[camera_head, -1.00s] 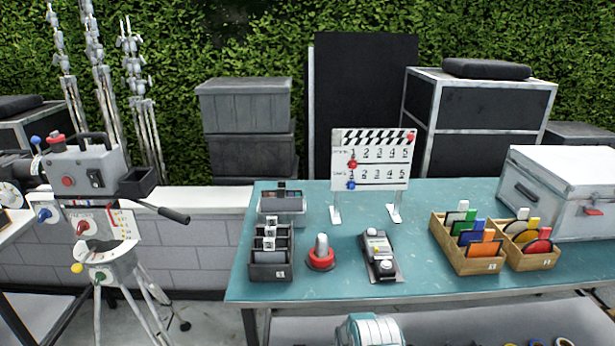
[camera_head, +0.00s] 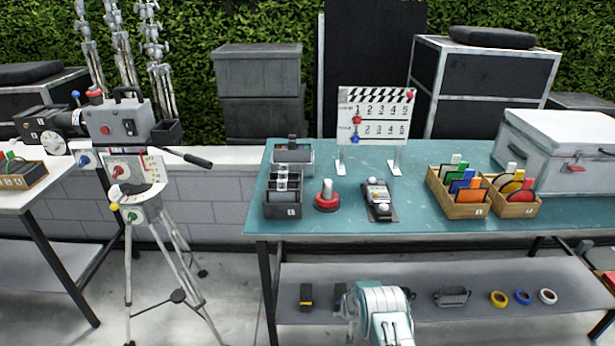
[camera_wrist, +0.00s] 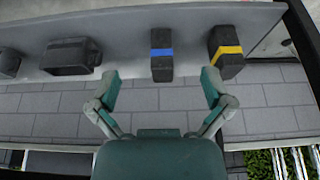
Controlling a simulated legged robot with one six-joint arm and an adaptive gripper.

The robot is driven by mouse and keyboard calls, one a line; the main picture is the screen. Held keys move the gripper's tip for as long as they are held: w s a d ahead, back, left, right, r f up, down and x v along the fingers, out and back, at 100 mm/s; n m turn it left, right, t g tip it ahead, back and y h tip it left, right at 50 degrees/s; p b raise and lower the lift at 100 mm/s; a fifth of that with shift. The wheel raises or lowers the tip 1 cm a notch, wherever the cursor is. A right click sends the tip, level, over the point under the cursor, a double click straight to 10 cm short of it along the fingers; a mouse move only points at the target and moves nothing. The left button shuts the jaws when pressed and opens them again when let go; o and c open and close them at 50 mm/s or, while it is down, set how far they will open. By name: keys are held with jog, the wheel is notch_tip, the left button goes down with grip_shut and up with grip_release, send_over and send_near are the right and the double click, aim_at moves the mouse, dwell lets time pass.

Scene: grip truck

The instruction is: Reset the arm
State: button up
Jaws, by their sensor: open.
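My arm (camera_head: 382,308) shows at the bottom centre of the head view, in front of the table's lower shelf. In the wrist view my gripper (camera_wrist: 158,88) is open and empty, its two teal-tipped fingers spread apart. In that view, a black block with a blue band (camera_wrist: 162,54) lies beyond the fingertips, between them in the picture. A black block with a yellow band (camera_wrist: 227,52) lies just past the right fingertip. No contact with either block is visible. In the head view the gripper's fingers are hidden behind my arm.
The teal table (camera_head: 420,217) carries a clapperboard (camera_head: 376,117), wooden boxes of coloured cards and a grey case (camera_head: 560,150). Its lower shelf (camera_head: 420,275) holds the blocks, a dark bin (camera_head: 452,297) and tape rolls. A camera on a tripod (camera_head: 130,180) stands left.

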notch_tip(320, 180, up, 24)
jog(key=w, duration=0.2)
jog(key=w+v, duration=0.1)
jog(key=v, duration=2.1)
jog(key=s+d+r, duration=0.1)
jog(key=s+r, duration=1.4)
jog(key=s, duration=0.2)
jog(key=s+t, duration=0.1)
jog(key=s, duration=1.9)
jog(key=shift+s+r, duration=0.2)
jog(key=shift+r, duration=0.2)
